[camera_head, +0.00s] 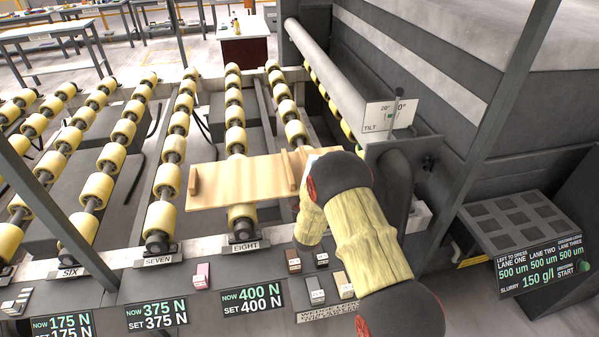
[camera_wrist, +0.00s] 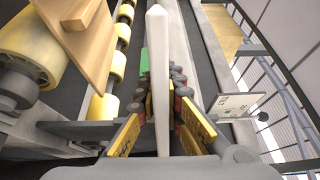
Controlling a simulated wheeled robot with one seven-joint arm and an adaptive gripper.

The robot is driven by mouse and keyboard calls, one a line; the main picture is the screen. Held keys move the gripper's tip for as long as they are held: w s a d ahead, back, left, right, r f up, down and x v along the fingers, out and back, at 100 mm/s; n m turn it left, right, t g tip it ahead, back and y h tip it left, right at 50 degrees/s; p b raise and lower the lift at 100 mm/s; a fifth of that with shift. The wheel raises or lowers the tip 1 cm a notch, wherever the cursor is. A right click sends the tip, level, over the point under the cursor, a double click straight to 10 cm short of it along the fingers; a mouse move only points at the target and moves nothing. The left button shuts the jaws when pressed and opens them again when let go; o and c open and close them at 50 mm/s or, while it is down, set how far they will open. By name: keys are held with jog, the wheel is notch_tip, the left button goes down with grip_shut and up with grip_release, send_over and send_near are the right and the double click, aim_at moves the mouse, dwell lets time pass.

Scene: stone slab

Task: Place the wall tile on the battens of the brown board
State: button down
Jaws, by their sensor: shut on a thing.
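The wall tile (camera_wrist: 157,75) is a thin white slab, seen edge-on in the wrist view, standing up between the yellow fingers of my gripper (camera_wrist: 160,135). My gripper is shut on it. The brown board (camera_head: 237,182) lies across the rollers of the head view. It has one batten (camera_head: 193,181) near its left end and a pair of battens (camera_head: 291,170) toward its right end. In the wrist view the board (camera_wrist: 68,40) is left of the tile, and the two are apart. In the head view my arm hides the gripper and most of the tile.
Rows of yellow rollers (camera_head: 235,136) run under and behind the board. A tilt sign (camera_head: 388,115) and a long grey pipe (camera_head: 320,67) stand right of it. A slotted grey tray (camera_head: 515,222) is at right.

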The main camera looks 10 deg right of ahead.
jog(key=w+a+f+b, duration=0.1)
jog(key=w+a+f, duration=0.1)
jog(key=w+f, duration=0.1)
jog(key=w+a+f+b, duration=0.1)
jog(key=w+a+f, duration=0.1)
jog(key=w, duration=0.3)
jog(key=w+a+f+b, duration=0.2)
jog(key=w+f, duration=0.2)
jog(key=shift+a+f, duration=0.1)
jog(key=shift+f, duration=0.2)
notch_tip(320, 180, down, 3)
jog(key=shift+f+b, duration=0.1)
jog(key=shift+b, duration=0.45)
jog(key=c, duration=2.3)
grip_release()
jog(key=shift+f, duration=0.15)
jog(key=shift+c, duration=0.2)
jog(key=o, duration=0.4)
jog(key=shift+c, duration=0.2)
jog(key=shift+o, duration=0.3)
